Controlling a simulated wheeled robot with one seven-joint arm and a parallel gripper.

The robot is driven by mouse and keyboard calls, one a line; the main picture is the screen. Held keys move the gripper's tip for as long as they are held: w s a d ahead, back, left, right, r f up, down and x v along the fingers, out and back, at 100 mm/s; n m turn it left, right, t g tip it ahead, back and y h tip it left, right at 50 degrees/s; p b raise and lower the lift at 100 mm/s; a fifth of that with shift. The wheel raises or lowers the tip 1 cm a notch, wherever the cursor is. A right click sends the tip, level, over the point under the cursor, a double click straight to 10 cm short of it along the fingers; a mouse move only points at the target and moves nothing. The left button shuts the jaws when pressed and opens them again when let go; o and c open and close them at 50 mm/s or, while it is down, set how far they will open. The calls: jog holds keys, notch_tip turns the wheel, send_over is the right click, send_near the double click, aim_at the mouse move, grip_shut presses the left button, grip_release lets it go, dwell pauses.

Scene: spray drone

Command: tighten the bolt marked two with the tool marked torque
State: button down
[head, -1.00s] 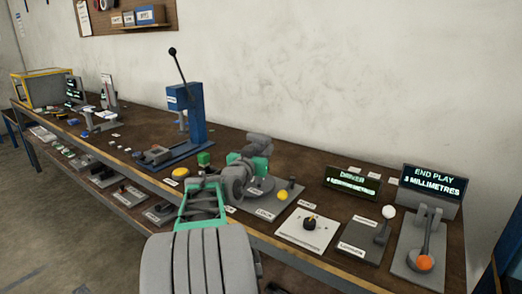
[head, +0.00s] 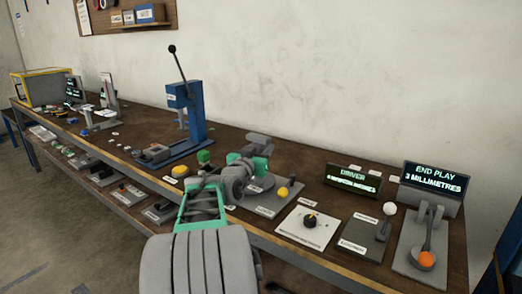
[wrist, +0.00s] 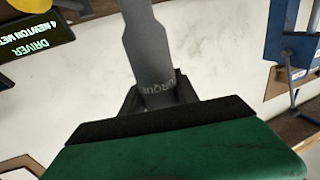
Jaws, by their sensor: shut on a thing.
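The grey tool marked TORQUE (wrist: 150,50) stands between my gripper's dark jaws in the wrist view, its lettering just above them. My gripper (wrist: 158,98) is shut on it. In the head view my gripper (head: 260,150) is over the bench, behind the yellow-knobbed plate's left part. The tool's working end runs out of the top of the wrist view. I cannot make out the bolt marked two in either view; my arm covers part of the bench there.
A driver display (head: 352,180) reads 4 newton metres, and an end play display (head: 436,180) reads 3 millimetres. A dial plate (head: 290,237), a white-knobbed lever (head: 388,210) and an orange-knobbed lever (head: 426,258) line the right front. A blue press (head: 190,115) stands left of my gripper.

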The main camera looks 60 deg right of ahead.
jog(key=shift+f+b, duration=0.65)
jog(key=shift+b, duration=0.15)
dwell(0.4)
jog(key=shift+f+b, duration=0.2)
jog(key=shift+b, duration=0.55)
dwell(1.0)
notch_tip(320, 180, up, 7)
jog(key=p, duration=0.3)
jog(key=shift+r, duration=0.2)
dwell(1.5)
